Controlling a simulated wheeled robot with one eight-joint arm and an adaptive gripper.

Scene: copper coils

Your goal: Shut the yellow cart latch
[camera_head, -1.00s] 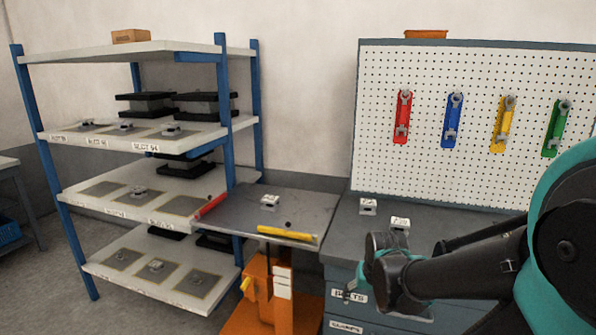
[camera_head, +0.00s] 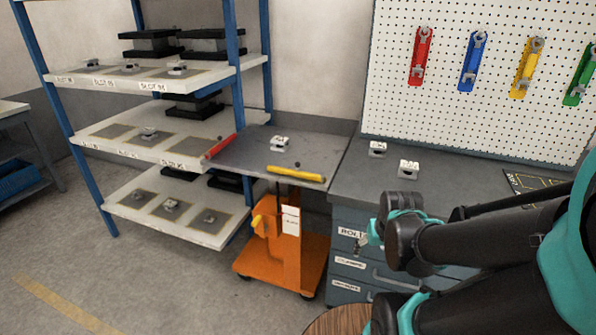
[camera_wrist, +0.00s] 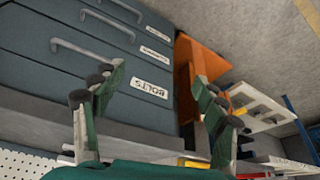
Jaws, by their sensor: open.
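The yellow latch (camera_head: 297,174) is a bar along the front right edge of the grey cart top (camera_head: 245,160). A red bar (camera_head: 220,146) lies along the left edge, by the shelf. A small grey metal part (camera_head: 280,144) sits on the top. The orange cart body (camera_head: 290,250) stands below, with a yellow handle (camera_head: 257,222). In the wrist view, a bit of yellow (camera_wrist: 195,163) shows near the right finger; the orange cart (camera_wrist: 188,75) is behind. My gripper (camera_wrist: 157,98) is open and empty, apart from the latch. In the head view, my arm partly hides it.
A dark drawer bench (camera_head: 355,185) stands right of the cart, with two metal parts on top. Behind it is a pegboard (camera_head: 495,130) with wrenches. A blue-post shelf (camera_head: 130,130) stands left, against the cart. The floor (camera_head: 170,285) in front is clear.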

